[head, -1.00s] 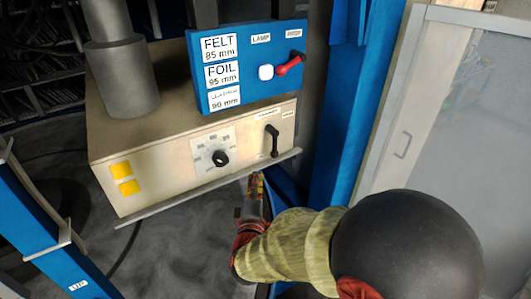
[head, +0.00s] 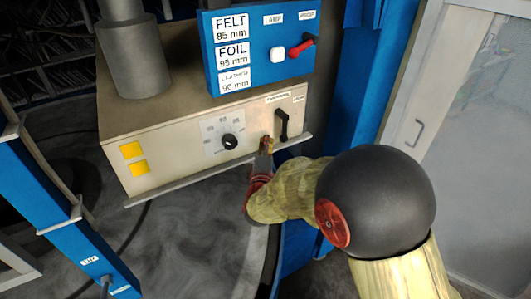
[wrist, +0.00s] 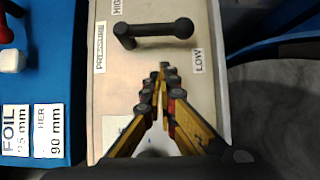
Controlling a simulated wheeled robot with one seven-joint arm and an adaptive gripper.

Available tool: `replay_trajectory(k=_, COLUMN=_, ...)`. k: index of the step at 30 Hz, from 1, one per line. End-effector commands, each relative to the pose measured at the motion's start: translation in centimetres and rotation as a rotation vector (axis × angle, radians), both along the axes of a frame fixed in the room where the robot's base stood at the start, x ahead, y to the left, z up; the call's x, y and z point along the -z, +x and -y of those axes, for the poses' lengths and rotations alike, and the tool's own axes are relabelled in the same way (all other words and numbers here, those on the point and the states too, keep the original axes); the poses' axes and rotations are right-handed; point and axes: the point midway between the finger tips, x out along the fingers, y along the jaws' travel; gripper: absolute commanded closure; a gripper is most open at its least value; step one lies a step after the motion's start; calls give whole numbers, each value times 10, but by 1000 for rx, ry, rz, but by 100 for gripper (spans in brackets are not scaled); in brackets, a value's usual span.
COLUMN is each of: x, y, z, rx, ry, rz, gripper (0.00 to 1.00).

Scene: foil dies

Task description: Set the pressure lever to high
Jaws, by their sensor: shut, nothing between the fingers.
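The black pressure lever (head: 283,125) is on the beige front panel (head: 190,158), its knob end hanging down from its pivot. In the wrist view the lever (wrist: 155,29) lies sideways, pivot left and knob right. The "LOW" label (wrist: 197,60) is near the knob end; the "HIGH" label (wrist: 117,6) is beyond the pivot end and partly cut off. My gripper (head: 265,143) is shut and empty, its tips in front of the panel just left of the lever's lower end. In the wrist view the fingertips (wrist: 164,70) appear apart from the lever.
A round black dial (head: 229,142) is left of my gripper. A thin ledge (head: 165,190) runs along the panel's lower edge. Above is a blue box (head: 262,80) with a white button (head: 278,55) and a red switch (head: 301,48). A blue post (head: 350,100) stands at right.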

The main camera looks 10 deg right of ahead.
Motion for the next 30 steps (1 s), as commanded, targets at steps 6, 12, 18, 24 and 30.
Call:
replay_trajectory(k=6, x=0, y=16, z=27, rx=3, ry=-1, rz=0, gripper=100)
replay_trajectory(k=12, x=0, y=21, z=35, rx=0, ry=0, rz=0, gripper=100)
replay_trajectory(k=18, x=0, y=21, z=36, rx=0, ry=0, rz=0, gripper=100)
replay_trajectory(k=24, x=0, y=22, z=35, rx=0, ry=-3, rz=1, gripper=100)
replay_trajectory(k=30, x=4, y=31, z=37, rx=1, ry=-40, rz=13, gripper=100)
